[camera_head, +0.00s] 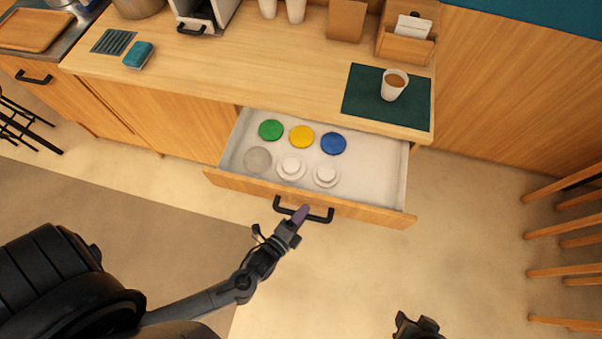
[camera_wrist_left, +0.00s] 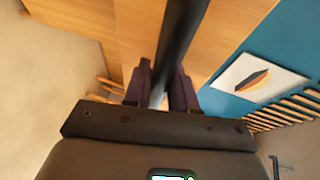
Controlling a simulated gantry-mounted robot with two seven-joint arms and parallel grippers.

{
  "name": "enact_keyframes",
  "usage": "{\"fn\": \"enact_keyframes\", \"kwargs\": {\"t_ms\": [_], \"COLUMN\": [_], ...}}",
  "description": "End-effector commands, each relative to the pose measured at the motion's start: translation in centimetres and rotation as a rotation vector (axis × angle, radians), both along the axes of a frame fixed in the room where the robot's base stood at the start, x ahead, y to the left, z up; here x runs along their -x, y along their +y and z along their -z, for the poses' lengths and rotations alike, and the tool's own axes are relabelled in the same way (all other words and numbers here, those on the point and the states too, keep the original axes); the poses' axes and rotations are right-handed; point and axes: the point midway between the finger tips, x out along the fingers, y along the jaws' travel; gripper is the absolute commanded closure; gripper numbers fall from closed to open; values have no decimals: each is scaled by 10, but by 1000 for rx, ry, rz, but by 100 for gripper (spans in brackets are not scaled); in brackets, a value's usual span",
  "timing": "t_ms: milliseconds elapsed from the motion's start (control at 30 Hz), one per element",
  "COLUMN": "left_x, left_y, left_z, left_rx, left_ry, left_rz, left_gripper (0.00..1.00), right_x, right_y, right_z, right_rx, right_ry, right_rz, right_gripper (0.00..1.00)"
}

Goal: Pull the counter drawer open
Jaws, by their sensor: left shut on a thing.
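The counter drawer (camera_head: 310,202) is pulled out from under the wooden counter, and its white interior shows. Its black bar handle (camera_head: 320,216) is on the front panel. My left gripper (camera_head: 301,214) is shut on this handle near its middle. In the left wrist view the dark handle bar (camera_wrist_left: 184,35) runs between the two purple-grey fingers of the left gripper (camera_wrist_left: 162,90). In the drawer lie a green disc (camera_head: 271,130), a yellow disc (camera_head: 301,136), a blue disc (camera_head: 333,143) and several white or clear lids (camera_head: 291,168). My right gripper (camera_head: 416,326) shows only partly at the bottom edge; its fingers are unclear.
On the counter are a cup of brown drink (camera_head: 394,85) on a dark green mat (camera_head: 360,92), a wooden holder (camera_head: 405,45) and a teal sponge (camera_head: 138,55). Wooden slatted furniture (camera_head: 565,270) stands at right. The floor before the drawer is clear.

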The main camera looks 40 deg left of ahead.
Motion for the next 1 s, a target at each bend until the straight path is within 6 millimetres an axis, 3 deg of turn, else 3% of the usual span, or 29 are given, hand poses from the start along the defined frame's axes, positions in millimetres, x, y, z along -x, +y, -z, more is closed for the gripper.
{"fn": "enact_keyframes", "kwargs": {"t_ms": [100, 133, 267, 667, 1000], "left_x": [-1, -1, -1, 6, 58], "left_y": [0, 0, 0, 0, 1], "left_z": [-1, -1, -1, -1, -12], "left_rx": [0, 0, 0, -1, -1], "left_ry": [-2, -2, -1, 1, 3], "left_rz": [0, 0, 0, 0, 0], "left_gripper": [100, 71, 54, 54, 54], "right_x": [0, 0, 0, 0, -1], "right_y": [0, 0, -1, -2, -1], "right_z": [0, 0, 0, -1, -10], "right_rx": [1, 2, 5, 9, 4], "right_ry": [0, 0, 0, 0, -2], "right_rz": [-1, -2, -4, -6, -3], "right_gripper": [57, 57, 57, 57, 57]}}
